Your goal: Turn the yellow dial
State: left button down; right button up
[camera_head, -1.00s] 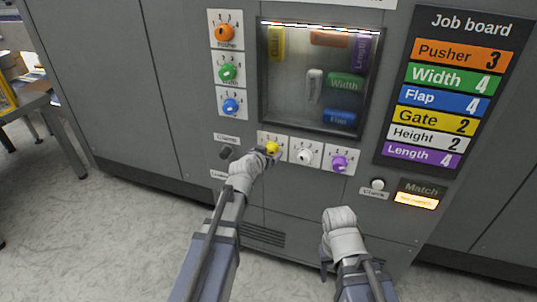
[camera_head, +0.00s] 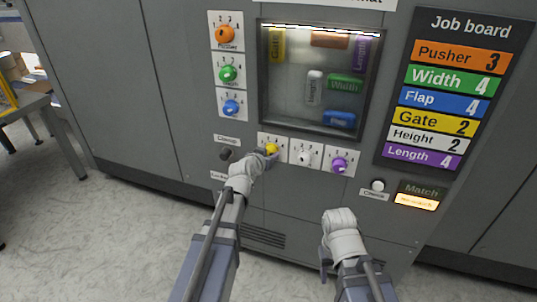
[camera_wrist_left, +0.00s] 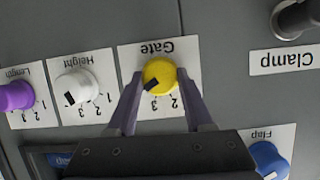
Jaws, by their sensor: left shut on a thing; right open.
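The yellow dial (camera_head: 271,149) sits on the white Gate plate, leftmost of the lower row on the grey machine. My right gripper (camera_head: 325,262) hangs empty and open in front of the machine's lower front. The job board (camera_head: 447,95) reads Gate 2.
The white Height dial (camera_head: 304,157) and purple Length dial (camera_head: 339,164) are right of the yellow one. Orange, green and blue dials (camera_head: 231,107) stand above left. The dark Clamp knob (camera_head: 225,154) is close at left. A window (camera_head: 290,110) shows labelled blocks inside.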

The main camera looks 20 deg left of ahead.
pick_arm(q)
jog(key=shift+w, duration=0.1)
jog(key=n+h, duration=0.1)
jog(key=n+h+b, duration=0.1)
jog(key=shift+a+f+n, duration=0.1)
jog(key=shift+a+n, duration=0.1)
jog(key=shift+n, duration=0.2)
jog(key=shift+w+f+n+h+b, duration=0.15)
jog(key=shift+n+h+b, duration=0.65)
jog(key=shift+n, duration=0.4)
jog(key=shift+a+n+t+h+b, duration=0.1)
jog(key=shift+n+t+h+b, duration=0.5)
jog(key=shift+n+b, duration=0.8)
jog(key=shift+a+n+t+h+b, duration=0.1)
jog(key=shift+n+t+h+b, duration=0.3)
jog(key=shift+n+h+b, duration=0.95)
jog(key=shift+n+y, duration=0.45)
jog(key=shift+n, duration=0.1)
jog(key=shift+c, duration=1.9)
grip_release()
jog(key=shift+o, duration=0.5)
jog(key=shift+d+f, duration=0.1)
